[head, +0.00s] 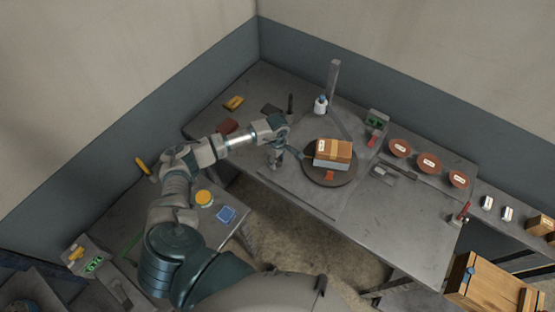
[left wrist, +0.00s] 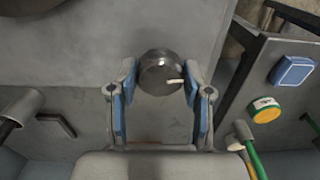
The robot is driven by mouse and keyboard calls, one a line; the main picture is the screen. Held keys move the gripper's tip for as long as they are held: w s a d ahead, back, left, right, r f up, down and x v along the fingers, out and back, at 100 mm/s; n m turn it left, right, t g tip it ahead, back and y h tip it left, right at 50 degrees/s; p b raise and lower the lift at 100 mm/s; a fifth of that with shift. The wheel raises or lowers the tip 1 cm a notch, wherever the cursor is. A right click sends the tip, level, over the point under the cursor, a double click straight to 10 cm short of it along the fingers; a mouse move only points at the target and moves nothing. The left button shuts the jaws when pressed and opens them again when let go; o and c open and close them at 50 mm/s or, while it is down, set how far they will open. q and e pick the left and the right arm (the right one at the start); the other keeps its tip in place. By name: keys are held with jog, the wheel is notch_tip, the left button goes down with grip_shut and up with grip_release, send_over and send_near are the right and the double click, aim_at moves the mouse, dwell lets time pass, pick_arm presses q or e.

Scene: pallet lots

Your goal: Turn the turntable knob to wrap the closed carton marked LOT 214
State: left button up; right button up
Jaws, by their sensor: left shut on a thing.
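The brown carton (head: 338,149) sits closed on the dark round turntable (head: 343,181), with tape across its top. A pale bluish layer covers its lower side. It has a small label, too small to read. The turntable knob (left wrist: 158,72) is a dark round metal cap with a light pointer, seen in the left wrist view. My left gripper (head: 278,160) is left of the turntable; in the left wrist view its blue-padded fingers (left wrist: 160,84) are shut on the knob from both sides. In the head view the gripper hides most of the knob. My right gripper is not in view.
A grey post (head: 334,78) and a white bottle (head: 320,104) stand behind the turntable. Several brown round discs (head: 400,147) lie to the right. An orange-red tag (head: 329,175) lies at the turntable's front. The table's front right is clear. A wooden crate (head: 486,285) stands lower right.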

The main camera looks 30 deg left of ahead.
pick_arm(q)
jog(key=shift+d, duration=0.1)
jog(key=shift+n, duration=0.4)
jog(key=shift+w+n+b, duration=0.1)
jog(key=shift+n+b, duration=0.45)
jog(key=shift+n, duration=0.45)
jog(key=n+b, duration=0.1)
jog(key=n, duration=0.2)
jog(key=shift+n, duration=0.3)
jog(key=n, duration=0.2)
jog(key=shift+r+n, duration=0.1)
jog(key=shift+n, duration=0.3)
jog(key=n, duration=0.4)
jog(key=shift+w+n+b, duration=0.15)
jog(key=shift+n+b, duration=0.15)
jog(key=shift+b, duration=0.05)
jog(key=n, duration=0.5)
jog(key=shift+r, duration=0.1)
jog(key=n, duration=0.3)
jog(key=n+p, duration=0.1)
jog(key=n, duration=0.1)
jog(key=shift+a+n, duration=0.2)
jog(key=shift+n, duration=0.2)
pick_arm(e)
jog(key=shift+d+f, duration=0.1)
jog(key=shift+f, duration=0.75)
